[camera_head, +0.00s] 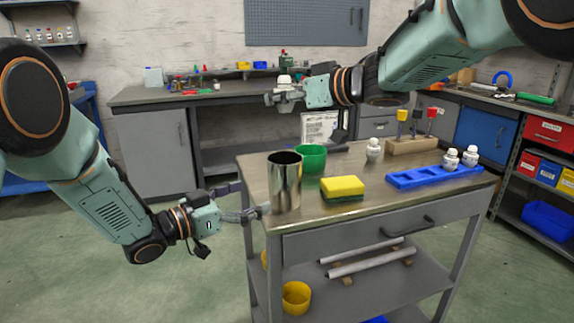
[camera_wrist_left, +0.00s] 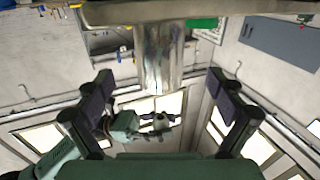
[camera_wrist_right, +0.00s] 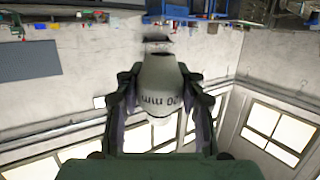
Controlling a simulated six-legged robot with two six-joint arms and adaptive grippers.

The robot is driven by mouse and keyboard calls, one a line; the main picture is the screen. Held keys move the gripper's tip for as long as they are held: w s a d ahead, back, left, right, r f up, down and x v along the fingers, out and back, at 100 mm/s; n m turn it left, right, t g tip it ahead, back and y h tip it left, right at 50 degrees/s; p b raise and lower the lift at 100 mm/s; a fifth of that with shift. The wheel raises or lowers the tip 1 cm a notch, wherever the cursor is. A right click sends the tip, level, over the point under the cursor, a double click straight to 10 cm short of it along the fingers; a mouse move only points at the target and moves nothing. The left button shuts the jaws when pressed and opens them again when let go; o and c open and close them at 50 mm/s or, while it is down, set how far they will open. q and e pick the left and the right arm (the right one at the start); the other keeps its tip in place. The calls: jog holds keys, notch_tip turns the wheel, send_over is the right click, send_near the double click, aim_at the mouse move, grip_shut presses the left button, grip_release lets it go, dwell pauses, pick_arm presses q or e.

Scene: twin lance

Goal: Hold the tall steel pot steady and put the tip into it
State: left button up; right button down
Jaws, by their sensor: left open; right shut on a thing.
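The tall steel pot (camera_head: 285,182) stands upright at the left front corner of the cart top. My left gripper (camera_head: 254,204) is open at its left side. In the left wrist view the pot (camera_wrist_left: 160,55) shows ahead, between the spread fingers (camera_wrist_left: 164,100); no contact is visible. My right gripper (camera_head: 285,96) is shut on a white tip (camera_head: 285,80), held in the air above the pot. In the right wrist view the tip (camera_wrist_right: 160,88) sits between the fingers and bears dark lettering, upside down. The pot's inside is mostly hidden.
A green cup (camera_head: 312,158) stands behind the pot, and a yellow sponge (camera_head: 342,187) lies to its right. Further right are a blue slotted tray (camera_head: 428,178), several white tips (camera_head: 373,149) and a wooden block (camera_head: 412,146) with coloured tools.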

aim_at(285, 183)
pick_arm(q)
jog(key=x, duration=0.9)
jog(key=shift+w+d, duration=0.1)
jog(key=shift+d, duration=0.2)
jog(key=c, duration=1.3)
